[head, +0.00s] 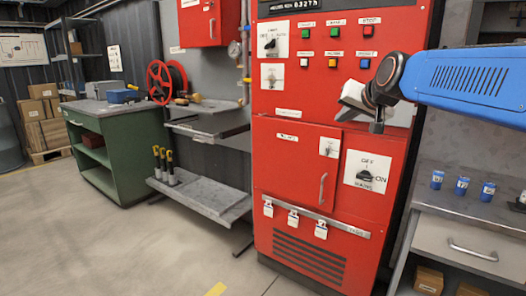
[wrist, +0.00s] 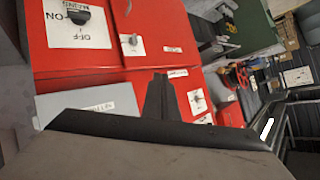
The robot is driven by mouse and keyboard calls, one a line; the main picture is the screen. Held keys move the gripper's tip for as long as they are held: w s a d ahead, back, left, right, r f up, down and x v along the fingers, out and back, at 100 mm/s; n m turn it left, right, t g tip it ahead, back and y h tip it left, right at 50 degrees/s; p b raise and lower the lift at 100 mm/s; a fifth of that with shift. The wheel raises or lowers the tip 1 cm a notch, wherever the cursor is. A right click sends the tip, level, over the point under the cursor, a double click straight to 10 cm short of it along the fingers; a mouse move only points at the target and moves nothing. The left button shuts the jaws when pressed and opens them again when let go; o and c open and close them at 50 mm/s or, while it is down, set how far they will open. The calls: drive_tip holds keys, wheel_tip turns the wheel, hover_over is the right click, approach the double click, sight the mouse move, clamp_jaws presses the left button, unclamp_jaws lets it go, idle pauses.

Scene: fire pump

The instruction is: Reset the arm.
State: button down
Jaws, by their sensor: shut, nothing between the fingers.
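My arm reaches in from the right in the head view, its blue link in front of the upper right of the red pump cabinet (head: 300,150). My gripper (head: 376,127) is small and dark there, pointing down in front of the cabinet, above the OFF/ON rotary switch (head: 366,174). In the wrist view the scene is turned. The dark fingers (wrist: 160,88) are together and empty, with the cabinet's red front (wrist: 95,62) behind them. The rotary switch (wrist: 76,22) shows at upper left, apart from the fingers.
The cabinet has coloured buttons (head: 334,63) above and a door handle (head: 322,188) below. Several blue cups (head: 462,186) stand on the grey counter (head: 475,211) at right. The floor (head: 120,245) in front is clear.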

drive_tip(key=s+d+f+n+g+h, duration=0.1)
drive_tip(key=s+d+f+g, duration=0.1)
drive_tip(key=s+f, duration=1.4)
drive_tip(key=s+d+f+n+g+h, duration=0.1)
drive_tip(key=s+f+g, duration=0.4)
drive_tip(key=s+f, duration=1)
drive_tip(key=s+d+n, duration=0.1)
drive_tip(key=s+d, duration=0.1)
drive_tip(key=s, duration=0.3)
drive_tip(key=shift+d+f, duration=0.2)
drive_tip(key=shift+f, duration=0.15)
drive_tip(key=shift+d, duration=0.1)
